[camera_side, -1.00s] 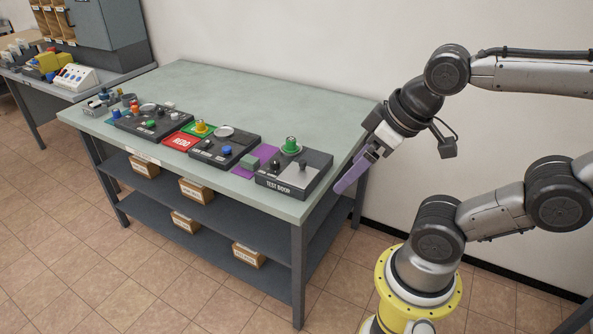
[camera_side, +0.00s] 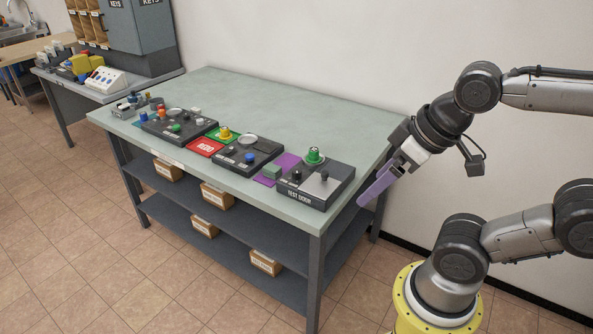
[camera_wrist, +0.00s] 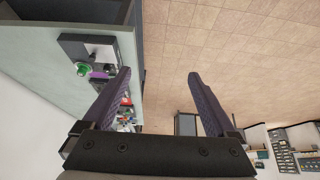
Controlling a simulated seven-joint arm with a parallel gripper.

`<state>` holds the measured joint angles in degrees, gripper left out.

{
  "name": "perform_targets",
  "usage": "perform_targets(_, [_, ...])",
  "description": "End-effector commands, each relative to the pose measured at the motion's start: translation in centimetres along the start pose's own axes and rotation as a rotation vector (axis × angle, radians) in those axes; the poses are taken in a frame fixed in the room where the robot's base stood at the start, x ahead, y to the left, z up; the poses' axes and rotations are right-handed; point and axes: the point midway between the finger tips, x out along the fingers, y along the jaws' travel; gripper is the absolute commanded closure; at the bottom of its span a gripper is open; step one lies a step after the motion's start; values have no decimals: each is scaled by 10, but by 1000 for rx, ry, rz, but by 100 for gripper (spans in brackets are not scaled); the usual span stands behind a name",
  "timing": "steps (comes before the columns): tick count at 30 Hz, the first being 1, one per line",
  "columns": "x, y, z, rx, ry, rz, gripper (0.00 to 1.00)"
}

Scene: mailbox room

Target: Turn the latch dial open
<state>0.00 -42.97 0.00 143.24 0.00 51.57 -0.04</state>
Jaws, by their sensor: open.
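The black test door board (camera_side: 315,186) lies at the table's near right corner. It carries a green dial (camera_side: 315,155), a black round knob (camera_side: 297,175) and a small dark knob on a light plate (camera_side: 324,177). I cannot tell for sure which is the latch dial. My gripper (camera_side: 370,194), with purple fingers, hangs off the table's right edge, to the right of the board and apart from it. In the wrist view my gripper (camera_wrist: 159,73) is open and empty over the floor. The green dial (camera_wrist: 83,69) shows there left of the fingers.
The grey-green table (camera_side: 250,95) has free room at its back. Two more black boards, a middle one (camera_side: 262,150) and a left one (camera_side: 165,126), line its front, with a red REDO card (camera_side: 205,147) between them. Boxes sit on the lower shelf.

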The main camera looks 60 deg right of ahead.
Motion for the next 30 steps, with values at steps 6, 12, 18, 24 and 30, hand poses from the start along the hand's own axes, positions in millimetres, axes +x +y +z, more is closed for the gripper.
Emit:
perform_targets(6, [-5,0,-2,-112,-7,-1,33])
perform_targets(12, [-32,2,-53,-304,6,6,33])
perform_targets(18, [-36,14,-112,-427,-44,14,33])
perform_targets(24, [-14,41,-179,-526,-129,9,33])
perform_targets(30, [33,81,-234,-578,-225,-15,33])
